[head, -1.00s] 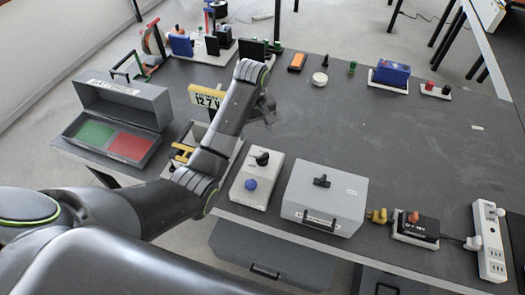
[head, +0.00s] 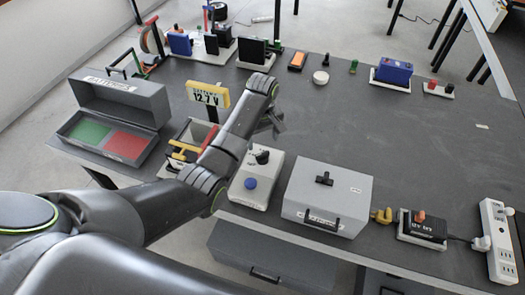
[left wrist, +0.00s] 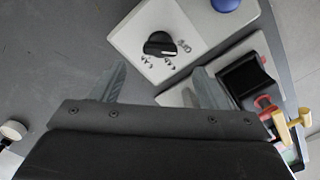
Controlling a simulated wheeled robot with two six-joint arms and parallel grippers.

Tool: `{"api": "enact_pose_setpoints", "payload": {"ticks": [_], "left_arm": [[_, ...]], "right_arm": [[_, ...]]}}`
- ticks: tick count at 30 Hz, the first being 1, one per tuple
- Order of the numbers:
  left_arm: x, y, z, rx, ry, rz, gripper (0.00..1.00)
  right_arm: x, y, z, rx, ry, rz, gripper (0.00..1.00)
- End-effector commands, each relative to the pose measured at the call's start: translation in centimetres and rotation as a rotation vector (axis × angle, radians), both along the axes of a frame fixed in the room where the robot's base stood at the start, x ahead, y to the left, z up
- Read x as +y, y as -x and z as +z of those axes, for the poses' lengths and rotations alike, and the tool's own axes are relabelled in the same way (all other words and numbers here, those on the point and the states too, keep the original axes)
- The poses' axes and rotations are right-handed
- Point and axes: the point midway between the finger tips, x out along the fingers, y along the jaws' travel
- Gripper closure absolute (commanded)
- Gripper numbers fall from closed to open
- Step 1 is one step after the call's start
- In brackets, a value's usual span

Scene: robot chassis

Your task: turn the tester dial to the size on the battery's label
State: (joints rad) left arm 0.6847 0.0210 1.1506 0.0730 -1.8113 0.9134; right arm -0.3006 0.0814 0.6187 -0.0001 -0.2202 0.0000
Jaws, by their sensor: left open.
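The tester is a white box (head: 243,190) with a black dial (head: 262,157) and a blue button (head: 250,183), at the table's near edge. A blue box (head: 394,71), possibly a battery, stands at the back right; no size label is readable. My right gripper is out of view.
A yellow sign (head: 208,96) reads 12.7 V. A yellow-handled clamp stand (head: 184,150) is left of the tester. A grey case (head: 330,195) stands at its right. An open grey box (head: 120,110) with green and red pads is left. The middle table is clear.

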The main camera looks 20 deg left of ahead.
Motion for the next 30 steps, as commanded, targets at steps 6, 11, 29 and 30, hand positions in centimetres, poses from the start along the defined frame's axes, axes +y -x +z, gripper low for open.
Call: {"api": "enact_pose_setpoints", "payload": {"ticks": [6,11,29,30], "left_arm": [[0.0,0.1,-4.1,0.004,-0.001,-0.001,0.33],[0.0,0.0,-5.7,0.002,-0.001,-0.001,0.33],[0.0,0.0,-6.5,0.0,0.0,-0.001,0.55],[0.0,0.0,-6.5,0.0,0.0,-0.001,0.6]], "right_arm": [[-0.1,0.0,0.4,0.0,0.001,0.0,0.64],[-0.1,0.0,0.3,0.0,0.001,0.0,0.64],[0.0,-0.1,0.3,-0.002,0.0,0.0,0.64],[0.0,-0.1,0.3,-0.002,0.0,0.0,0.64]]}}
